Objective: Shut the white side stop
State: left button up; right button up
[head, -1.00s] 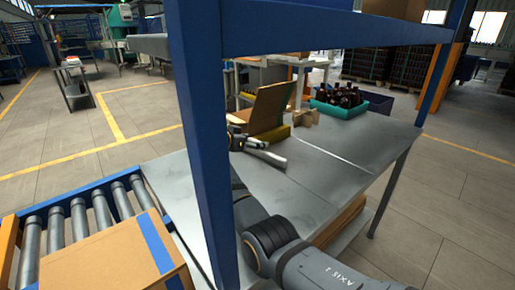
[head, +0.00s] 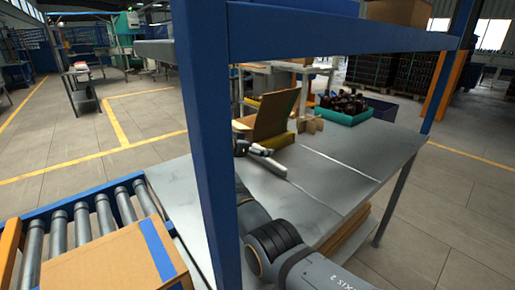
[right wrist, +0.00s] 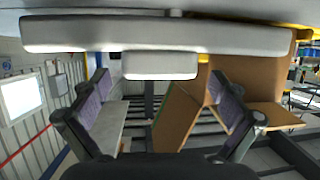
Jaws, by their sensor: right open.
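The white side stop shows in the right wrist view as a long white bar (right wrist: 100,36) across the top, with a shorter white block (right wrist: 160,66) below it. In the head view it is a pale bar (head: 268,162) lying on the metal table. My right gripper (right wrist: 160,88) is open, with its two dark fingers on either side and nothing between them. The white block lies just beyond the fingertips; I cannot tell whether they touch. In the head view my right gripper (head: 243,148) is beside the pale bar, partly hidden by the blue post. My left gripper is not in view.
An open cardboard box (head: 274,114) stands behind the bar, above a yellow part (head: 281,138). A teal crate (head: 343,117) of amber bottles is further back. The blue post (head: 205,150) blocks part of the view. A closed carton (head: 105,264) sits on the roller conveyor (head: 60,235).

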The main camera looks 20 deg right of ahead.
notch_tip(320, 180, up, 10)
dwell(0.5)
dwell(0.3)
